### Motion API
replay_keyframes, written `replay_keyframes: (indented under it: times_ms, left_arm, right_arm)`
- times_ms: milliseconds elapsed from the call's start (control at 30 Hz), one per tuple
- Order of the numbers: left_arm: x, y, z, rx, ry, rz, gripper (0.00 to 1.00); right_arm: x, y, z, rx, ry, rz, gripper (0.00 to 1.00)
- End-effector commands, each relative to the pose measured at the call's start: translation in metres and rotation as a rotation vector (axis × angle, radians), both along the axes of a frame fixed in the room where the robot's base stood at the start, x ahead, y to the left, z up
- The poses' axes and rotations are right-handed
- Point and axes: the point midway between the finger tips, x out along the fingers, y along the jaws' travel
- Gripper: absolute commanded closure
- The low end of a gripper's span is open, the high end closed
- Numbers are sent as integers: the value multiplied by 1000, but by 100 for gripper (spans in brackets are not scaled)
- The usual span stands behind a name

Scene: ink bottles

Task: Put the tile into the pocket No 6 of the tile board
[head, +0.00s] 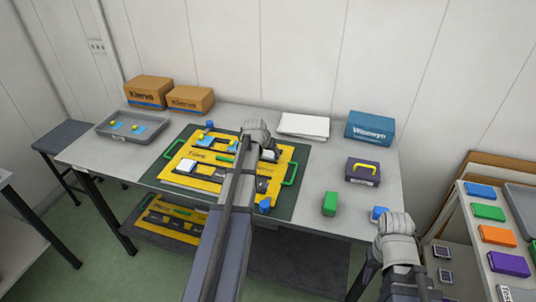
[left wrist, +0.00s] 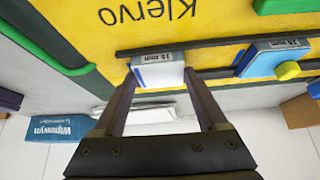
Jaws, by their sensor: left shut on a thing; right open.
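Pocket numbers are not readable. My right gripper (head: 395,222) is open and empty off the table's front right.
A grey tray (head: 105,133) with blue pieces and two boxes stand at the left. Green handles (head: 290,175) flank the board.

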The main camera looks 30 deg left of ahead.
Motion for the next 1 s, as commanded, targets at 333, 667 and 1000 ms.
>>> replay_keyframes:
  times_ms: [333, 667, 1000]
  left_arm:
    - [0, 0, -2, 0, 0, 0, 10]
    - [0, 0, -2, 0, 0, 0, 0]
    - [-9, -2, 18, 0, 0, 0, 0]
  right_arm:
    - [0, 0, -2, 0, 0, 0, 50]
    - [0, 0, -2, 0, 0, 0, 50]
    - [0, 0, 18, 0, 0, 0, 50]
